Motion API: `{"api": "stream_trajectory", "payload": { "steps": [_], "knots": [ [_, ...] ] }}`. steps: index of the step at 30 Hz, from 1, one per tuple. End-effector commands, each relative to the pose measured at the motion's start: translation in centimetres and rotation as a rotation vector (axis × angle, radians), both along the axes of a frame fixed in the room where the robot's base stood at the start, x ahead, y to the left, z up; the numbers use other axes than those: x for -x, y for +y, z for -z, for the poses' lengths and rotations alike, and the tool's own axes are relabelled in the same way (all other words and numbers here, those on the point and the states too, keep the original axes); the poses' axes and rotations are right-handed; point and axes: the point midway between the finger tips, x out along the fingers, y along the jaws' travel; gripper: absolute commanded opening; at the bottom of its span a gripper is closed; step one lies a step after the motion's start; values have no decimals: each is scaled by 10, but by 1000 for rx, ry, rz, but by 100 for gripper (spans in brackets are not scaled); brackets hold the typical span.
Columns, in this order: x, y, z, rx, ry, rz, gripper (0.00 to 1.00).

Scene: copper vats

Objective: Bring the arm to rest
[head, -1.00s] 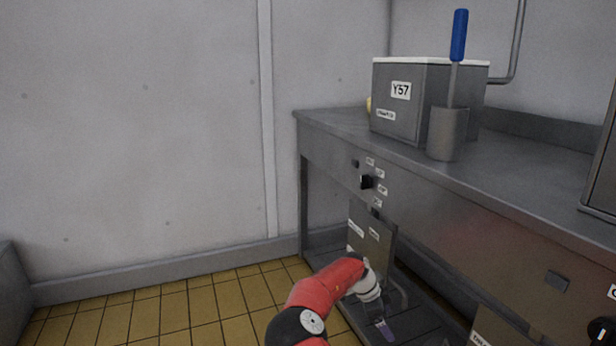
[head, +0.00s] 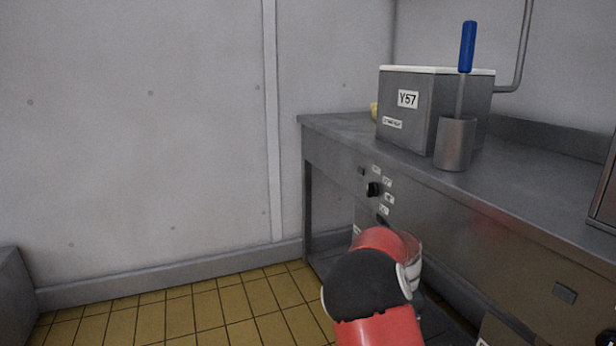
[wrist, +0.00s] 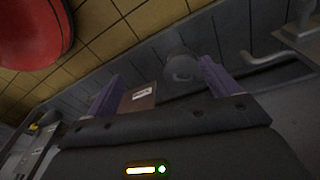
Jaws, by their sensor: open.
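My gripper (wrist: 158,85) shows in the wrist view with its two purple fingers spread apart and nothing between them. Beyond the fingers are the grey under-bench area and a small labelled brown panel (wrist: 142,95). In the head view my red and black arm is raised in front of the bench's lower front, and it hides the gripper there.
A steel bench (head: 400,160) runs along the right, with a black knob (head: 374,189) on its front. On it stand a grey box labelled Y57 (head: 408,118) and a metal cup (head: 455,145) holding a blue-handled tool (head: 467,45). Yellow tiled floor (head: 200,310) is clear at left.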

Motion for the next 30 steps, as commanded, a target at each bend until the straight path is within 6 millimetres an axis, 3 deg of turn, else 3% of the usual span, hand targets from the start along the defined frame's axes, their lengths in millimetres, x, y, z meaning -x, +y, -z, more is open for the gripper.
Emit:
{"api": "stream_trajectory", "payload": {
  "steps": [1,9,18,24,30],
  "knots": [
    [14,2,-24,-54,-17,-41,88],
    [86,26,-108,-216,-111,-380,88],
    [183,59,-189,-195,-263,-840,88],
    [250,77,-222,-42,-331,-1153,88],
    [298,85,-230,138,-336,-1373,88]
  ]
}}
